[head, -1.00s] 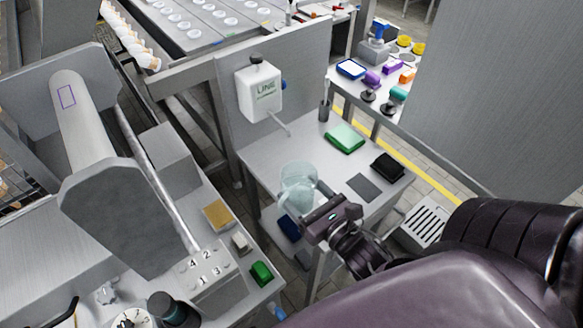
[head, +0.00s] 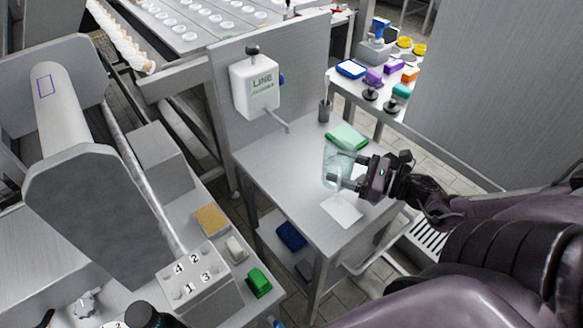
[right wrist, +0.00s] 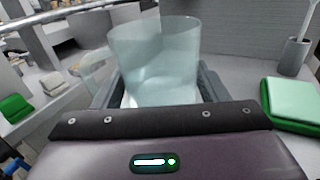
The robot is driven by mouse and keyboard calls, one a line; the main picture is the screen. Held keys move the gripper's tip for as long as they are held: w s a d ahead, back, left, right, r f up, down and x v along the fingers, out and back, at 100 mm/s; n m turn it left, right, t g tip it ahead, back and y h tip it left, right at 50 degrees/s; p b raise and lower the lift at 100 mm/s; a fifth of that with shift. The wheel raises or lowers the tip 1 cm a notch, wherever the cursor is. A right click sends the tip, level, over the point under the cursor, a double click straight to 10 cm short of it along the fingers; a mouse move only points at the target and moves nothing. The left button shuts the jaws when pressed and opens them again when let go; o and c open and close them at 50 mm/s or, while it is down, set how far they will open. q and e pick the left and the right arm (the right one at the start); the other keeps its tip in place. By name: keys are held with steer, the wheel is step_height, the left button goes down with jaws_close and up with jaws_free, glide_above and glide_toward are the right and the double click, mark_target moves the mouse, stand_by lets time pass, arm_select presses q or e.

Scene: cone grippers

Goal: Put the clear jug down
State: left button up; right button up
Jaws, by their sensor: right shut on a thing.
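The clear jug (head: 336,158) is pale, see-through and upright over the right part of the grey table (head: 275,165). My right gripper (head: 347,174) reaches it from the right and is shut on its body. In the right wrist view the jug (right wrist: 155,62) stands between the two fingers of the gripper (right wrist: 158,95), with its handle to the left. Its base is hidden there, and I cannot tell whether it touches the table. My left gripper is not in view.
The table's left part is clear.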

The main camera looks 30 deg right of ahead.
steer(key=b+x, duration=0.4)
steer(key=x, duration=0.7)
steer(key=shift+w+a, duration=0.1)
steer(key=shift+w, duration=0.3)
steer(key=shift+b+x, duration=0.35)
steer(key=shift+x, duration=0.55)
step_height(320, 180, down, 4)
steer(key=shift+r, duration=0.2)
steer(key=o, duration=1.3)
steer(key=shift+f, duration=0.15)
